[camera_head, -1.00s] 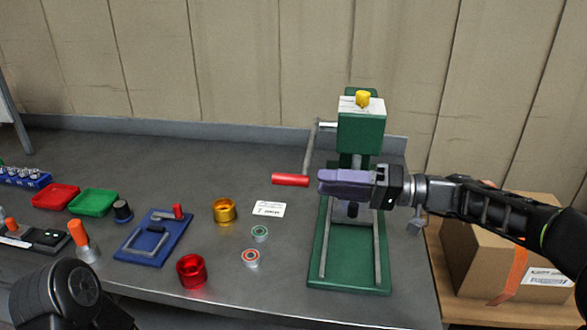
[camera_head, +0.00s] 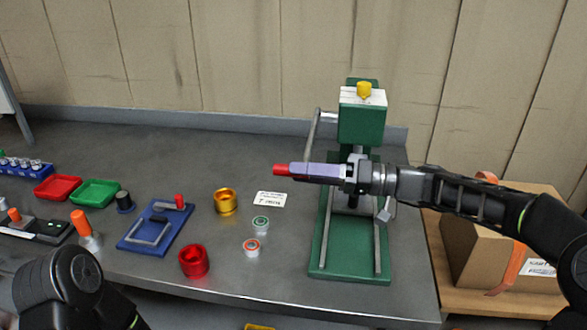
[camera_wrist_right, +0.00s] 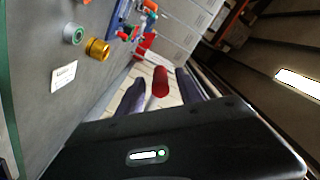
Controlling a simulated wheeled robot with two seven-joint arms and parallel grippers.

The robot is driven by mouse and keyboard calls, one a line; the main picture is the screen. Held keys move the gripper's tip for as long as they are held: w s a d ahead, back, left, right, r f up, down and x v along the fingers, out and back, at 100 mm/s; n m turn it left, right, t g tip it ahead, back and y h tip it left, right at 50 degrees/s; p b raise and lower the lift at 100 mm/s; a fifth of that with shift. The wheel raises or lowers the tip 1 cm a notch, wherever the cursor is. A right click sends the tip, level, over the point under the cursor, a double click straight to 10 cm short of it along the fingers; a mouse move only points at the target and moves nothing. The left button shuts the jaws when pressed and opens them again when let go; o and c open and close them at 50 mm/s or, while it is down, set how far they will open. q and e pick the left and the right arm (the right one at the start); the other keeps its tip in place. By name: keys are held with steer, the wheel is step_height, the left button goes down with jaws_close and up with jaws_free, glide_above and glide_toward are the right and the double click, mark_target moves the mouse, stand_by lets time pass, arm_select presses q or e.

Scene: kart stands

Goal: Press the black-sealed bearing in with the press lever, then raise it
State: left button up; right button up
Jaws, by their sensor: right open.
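The green press (camera_head: 361,126) stands on the right part of the table, a yellow knob on top. Its grey lever (camera_head: 312,130) slants down to a red handle (camera_head: 280,169). My right gripper (camera_head: 300,171) is at the handle, its purple fingers covering much of it. In the right wrist view the red handle (camera_wrist_right: 160,82) lies between the two spread fingers, with gaps on both sides. My right wrist and arm cross in front of the press's middle and hide part of what sits under the ram. I cannot make out a black-sealed bearing. My left gripper is out of view.
A teal-sealed bearing (camera_head: 261,224) and an orange-sealed one (camera_head: 252,247) lie left of the press base. A gold cup (camera_head: 225,201), a red cup (camera_head: 193,261) and a blue tray (camera_head: 156,231) are further left. A cardboard box (camera_head: 478,240) is at the right.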

steer(key=shift+x, duration=1.25)
jaws_close()
stand_by(0.5)
